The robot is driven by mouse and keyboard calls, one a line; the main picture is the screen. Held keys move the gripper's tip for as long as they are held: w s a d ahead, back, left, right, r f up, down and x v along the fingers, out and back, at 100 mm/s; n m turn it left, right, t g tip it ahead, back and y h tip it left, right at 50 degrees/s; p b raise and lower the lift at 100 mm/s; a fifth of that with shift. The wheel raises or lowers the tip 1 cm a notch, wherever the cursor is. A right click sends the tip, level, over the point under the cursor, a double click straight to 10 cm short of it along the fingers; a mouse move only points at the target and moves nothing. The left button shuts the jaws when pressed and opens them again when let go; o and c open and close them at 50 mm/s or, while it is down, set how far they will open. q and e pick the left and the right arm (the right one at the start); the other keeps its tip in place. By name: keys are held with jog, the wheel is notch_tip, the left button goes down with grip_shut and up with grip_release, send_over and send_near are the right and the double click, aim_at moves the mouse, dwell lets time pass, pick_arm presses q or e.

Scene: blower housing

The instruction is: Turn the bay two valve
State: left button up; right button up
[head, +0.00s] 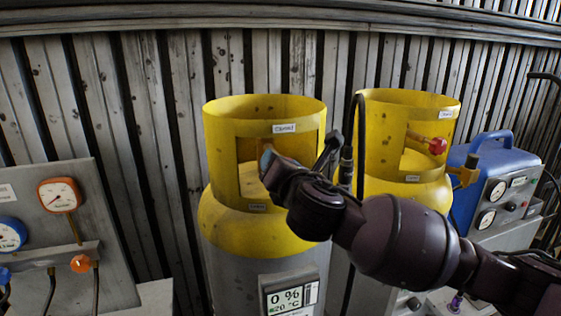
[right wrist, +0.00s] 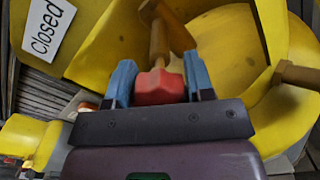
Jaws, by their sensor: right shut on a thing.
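Two gas cylinders with yellow collars stand side by side: the left cylinder (head: 262,240) and the right cylinder (head: 402,190). I cannot read which bay each one is. My right gripper (head: 267,160) reaches into the window of the left cylinder's collar. In the right wrist view its blue fingers are shut on a red valve knob (right wrist: 159,88) on a brass stem (right wrist: 159,42). In the head view my gripper hides this knob. A "Closed" label (right wrist: 47,28) is on the collar. The right cylinder has its own red knob (head: 437,146). My left gripper is out of view.
A display reading 0 % (head: 289,293) is on the left cylinder. A gauge panel (head: 75,230) stands at the left, and a blue unit with gauges (head: 492,160) at the right. A black hose (head: 360,130) runs between the cylinders. A corrugated wall is behind.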

jog(key=m, duration=0.3)
jog(key=shift+m+p, duration=0.4)
jog(key=m, duration=0.3)
jog(key=shift+m+p, duration=0.3)
jog(key=shift+p, duration=0.05)
jog(key=m+p, duration=0.1)
jog(key=m, duration=0.5)
jog(key=shift+m, duration=0.3)
jog(key=o, duration=0.9)
jog(key=shift+s, duration=0.15)
jog(key=b+v, duration=0.1)
jog(key=v, duration=0.9)
jog(key=shift+s+d+r, duration=0.1)
jog(key=shift+s, duration=0.2)
